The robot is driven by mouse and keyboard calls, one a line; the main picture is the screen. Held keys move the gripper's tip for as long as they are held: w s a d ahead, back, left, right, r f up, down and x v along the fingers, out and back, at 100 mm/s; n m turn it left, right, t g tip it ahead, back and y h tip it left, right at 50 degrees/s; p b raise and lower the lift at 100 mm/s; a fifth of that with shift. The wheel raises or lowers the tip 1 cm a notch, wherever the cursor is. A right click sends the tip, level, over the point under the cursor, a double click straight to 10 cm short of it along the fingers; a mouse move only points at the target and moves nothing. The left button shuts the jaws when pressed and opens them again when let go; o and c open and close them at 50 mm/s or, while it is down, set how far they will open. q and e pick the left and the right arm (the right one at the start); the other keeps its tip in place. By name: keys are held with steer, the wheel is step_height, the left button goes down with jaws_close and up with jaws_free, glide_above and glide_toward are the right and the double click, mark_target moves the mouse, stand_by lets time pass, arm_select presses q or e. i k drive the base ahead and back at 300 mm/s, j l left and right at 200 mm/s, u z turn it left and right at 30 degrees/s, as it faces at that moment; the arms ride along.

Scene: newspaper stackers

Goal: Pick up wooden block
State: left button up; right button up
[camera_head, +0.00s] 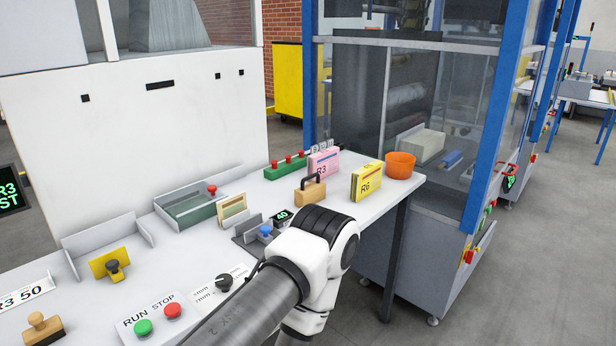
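A light wooden block with a black handle (310,194) stands upright on the white table (385,203), between the pink R3 box and the yellow R6 box. A second wooden piece, a stamp-like block with a knob (44,329), sits at the lower left of the table. One of my arms reaches in from the bottom centre, and its white and black joint is in front of the table edge, nearer to me than the handled block. No gripper fingers show in the view. Nothing is seen touching the handled block.
A small display (282,216) and blue knob (265,232) are nearer. A blue-framed machine (490,120) stands behind the table.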

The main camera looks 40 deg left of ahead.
mark_target(314, 191)
steer(key=i+l+u, duration=0.15)
steer(key=i+u, duration=0.25)
steer(key=i+l+u, duration=0.3)
steer(key=i+u, duration=0.15)
steer(key=i+l+u, duration=0.6)
steer(key=l+u, duration=0.25)
steer(key=i+l+u, duration=0.15)
steer(key=l+u, duration=0.25)
steer(key=l, duration=0.3)
